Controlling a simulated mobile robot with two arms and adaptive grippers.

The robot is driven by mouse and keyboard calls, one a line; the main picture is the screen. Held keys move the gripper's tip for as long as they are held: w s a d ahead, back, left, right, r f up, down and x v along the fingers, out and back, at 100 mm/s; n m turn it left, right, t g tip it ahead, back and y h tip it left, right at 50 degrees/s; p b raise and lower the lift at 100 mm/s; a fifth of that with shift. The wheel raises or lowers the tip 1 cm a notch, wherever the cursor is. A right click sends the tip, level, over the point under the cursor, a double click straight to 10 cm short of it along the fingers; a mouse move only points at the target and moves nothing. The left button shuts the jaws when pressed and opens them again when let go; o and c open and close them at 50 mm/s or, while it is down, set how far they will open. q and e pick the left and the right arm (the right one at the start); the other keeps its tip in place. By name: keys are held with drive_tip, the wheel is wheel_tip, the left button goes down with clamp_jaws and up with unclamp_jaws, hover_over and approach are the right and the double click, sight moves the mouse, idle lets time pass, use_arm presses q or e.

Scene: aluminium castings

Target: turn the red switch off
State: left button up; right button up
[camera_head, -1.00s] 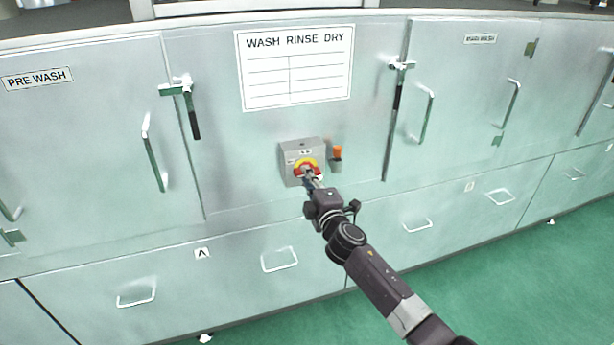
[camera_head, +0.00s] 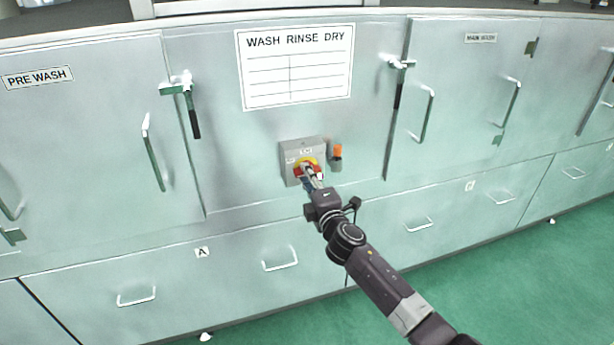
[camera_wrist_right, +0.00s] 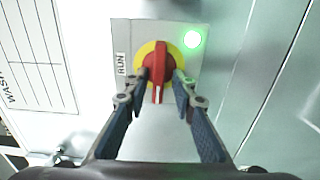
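The red switch (camera_wrist_right: 159,70) is a red rotary handle on a yellow disc, mounted on a grey box (camera_head: 291,150). In the wrist view its white-marked end points down between my fingers, and a "RUN" label sits to its left. My right gripper (camera_wrist_right: 158,86) has its fingers apart, one on each side of the handle's lower end. A gap shows beside the handle, though light contact at the tips cannot be ruled out. In the head view the gripper (camera_head: 312,180) reaches the box from below right and partly hides the switch. My left gripper is not in view.
A green light (camera_wrist_right: 193,39) is lit beside the switch. An orange-topped fitting (camera_head: 337,152) sits right of the box. The box is on a steel cabinet front with door handles, latches and a "WASH RINSE DRY" sign (camera_head: 296,66). Green floor (camera_head: 560,270) is clear in front.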

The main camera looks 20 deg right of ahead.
drive_tip(key=shift+s, duration=0.1)
drive_tip(key=s, duration=1.1)
drive_tip(key=shift+s+d, duration=0.25)
drive_tip(key=shift+s, duration=0.15)
